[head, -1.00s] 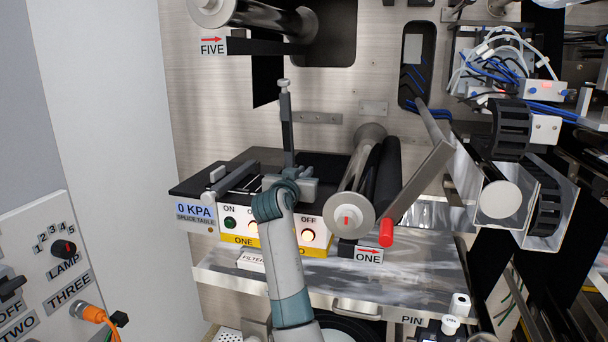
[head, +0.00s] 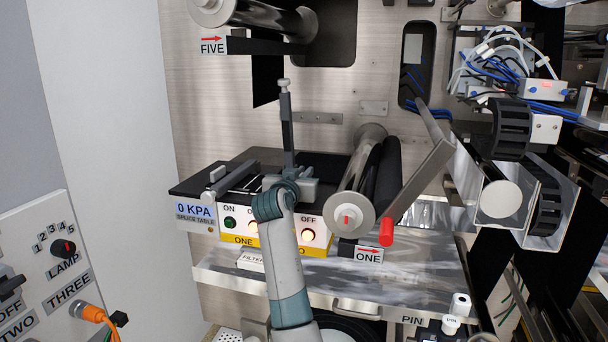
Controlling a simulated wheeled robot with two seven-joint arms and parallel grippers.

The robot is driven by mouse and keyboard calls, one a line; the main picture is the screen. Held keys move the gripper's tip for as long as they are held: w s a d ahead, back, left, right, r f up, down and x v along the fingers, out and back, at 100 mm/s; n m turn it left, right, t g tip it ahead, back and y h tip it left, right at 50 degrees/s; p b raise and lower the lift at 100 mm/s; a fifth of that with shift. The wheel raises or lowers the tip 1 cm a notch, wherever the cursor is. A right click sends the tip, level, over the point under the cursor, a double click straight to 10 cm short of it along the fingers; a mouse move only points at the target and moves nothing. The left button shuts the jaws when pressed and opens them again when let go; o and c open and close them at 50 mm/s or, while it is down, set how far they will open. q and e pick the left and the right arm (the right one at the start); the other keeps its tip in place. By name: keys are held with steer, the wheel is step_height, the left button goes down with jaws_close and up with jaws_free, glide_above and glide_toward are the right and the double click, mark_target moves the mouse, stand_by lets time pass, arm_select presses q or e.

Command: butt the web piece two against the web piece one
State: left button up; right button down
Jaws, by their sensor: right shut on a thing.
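The splice table (head: 195,212) stands at centre left, with dark flat material on its top. Dark sheet shows at the left (head: 208,181) and behind my gripper at the right; where web piece one ends and web piece two begins, I cannot tell. A thin pale line shows on the top left of my gripper. My right gripper (head: 287,186) is low over the table's middle, shut, apparently on web piece two; its fingertips and the held edge are mostly hidden by my wrist. My left gripper is out of view.
A clamp bar (head: 229,180) lies across the table's left part. An upright post (head: 286,125) stands behind my gripper. A steel roller (head: 350,215) and a red-tipped lever (head: 386,238) crowd the right. Lit ON/OFF buttons line the table front.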

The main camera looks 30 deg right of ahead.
stand_by(0.5)
steer(key=c, duration=1.2)
jaws_free()
steer(key=shift+f, duration=0.1)
steer(key=shift+r+p, duration=1.9)
steer(key=shift+r, duration=1.65)
steer(key=shift+f, duration=0.1)
